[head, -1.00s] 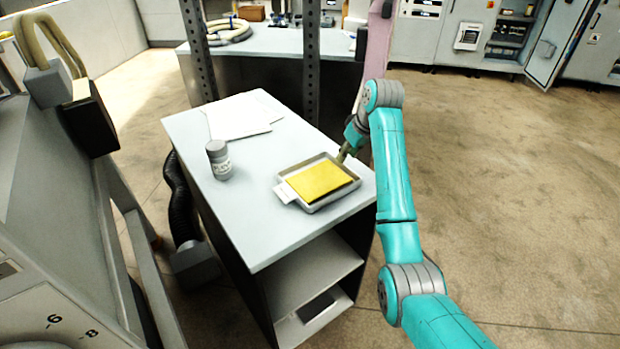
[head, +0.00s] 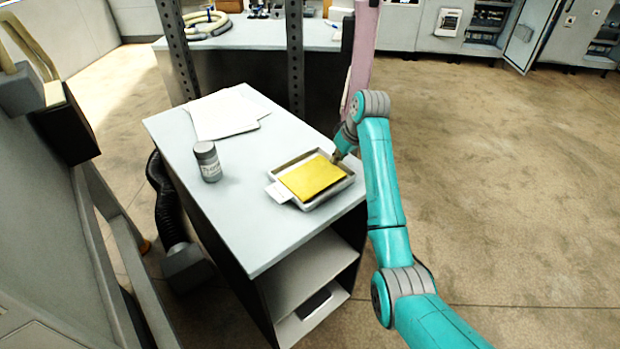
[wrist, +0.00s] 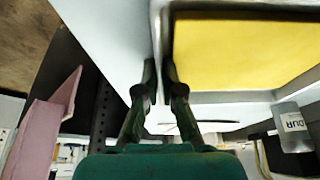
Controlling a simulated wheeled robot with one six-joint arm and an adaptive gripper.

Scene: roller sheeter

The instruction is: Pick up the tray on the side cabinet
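The tray (head: 328,193) is shallow and pale grey, with a yellow sheet or slab (head: 312,177) inside and a white tag (head: 280,192) at its left corner. It is at the right end of the side cabinet's top (head: 252,226); I cannot tell whether it touches the top or is slightly above it. My gripper (head: 338,157) is at the tray's far right side. In the wrist view my gripper's fingers (wrist: 159,72) are close together, one on each side of the tray's wall (wrist: 230,97), and look shut on it. The fingertip contact is partly hidden.
A grey lidded jar (head: 207,162) and white papers (head: 224,114) stand and lie on the cabinet left of the tray. Dark perforated posts (head: 295,55) rise behind it. A machine (head: 40,210) is at left. The floor at right is clear.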

